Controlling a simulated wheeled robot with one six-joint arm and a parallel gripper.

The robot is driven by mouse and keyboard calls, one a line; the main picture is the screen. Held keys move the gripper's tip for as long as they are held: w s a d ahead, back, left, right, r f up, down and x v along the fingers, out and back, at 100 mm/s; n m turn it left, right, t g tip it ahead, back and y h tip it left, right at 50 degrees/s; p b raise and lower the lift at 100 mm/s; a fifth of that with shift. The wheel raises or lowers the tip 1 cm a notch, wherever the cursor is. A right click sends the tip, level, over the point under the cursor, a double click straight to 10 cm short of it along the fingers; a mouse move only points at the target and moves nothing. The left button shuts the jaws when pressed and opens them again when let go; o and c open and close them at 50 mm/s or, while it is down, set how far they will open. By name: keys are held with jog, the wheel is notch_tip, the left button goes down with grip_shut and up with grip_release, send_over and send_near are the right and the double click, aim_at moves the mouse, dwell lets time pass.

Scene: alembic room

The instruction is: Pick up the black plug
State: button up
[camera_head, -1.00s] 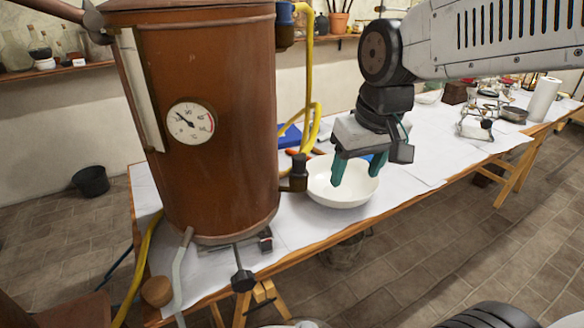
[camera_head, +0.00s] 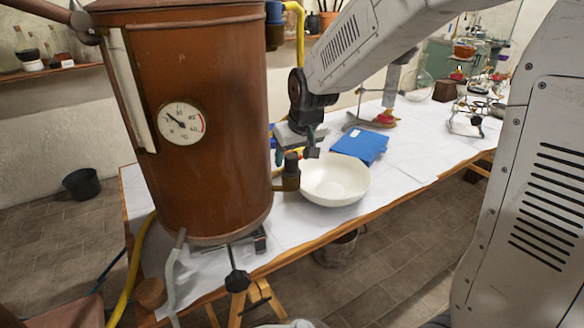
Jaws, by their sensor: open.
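A dark cap, which looks like the black plug (camera_head: 291,162), sits upright on the short brown outlet at the lower right side of the copper boiler (camera_head: 190,120). My gripper (camera_head: 296,150) is open, with its green fingers pointing down beside the boiler. One finger shows to the left of the cap's top and one to the right. The boiler's edge and the outlet partly hide the gripper, and I cannot tell whether the fingers touch the cap or are behind it.
A white bowl (camera_head: 335,180) stands just right of the outlet. A blue book-like object (camera_head: 360,146) lies behind it. A yellow hose (camera_head: 298,22) runs down behind the boiler. The paper-covered table (camera_head: 415,150) is clear right of the bowl.

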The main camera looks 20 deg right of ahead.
jog(key=shift+x, duration=0.9)
jog(key=c, duration=1.1)
jog(key=shift+r, duration=0.1)
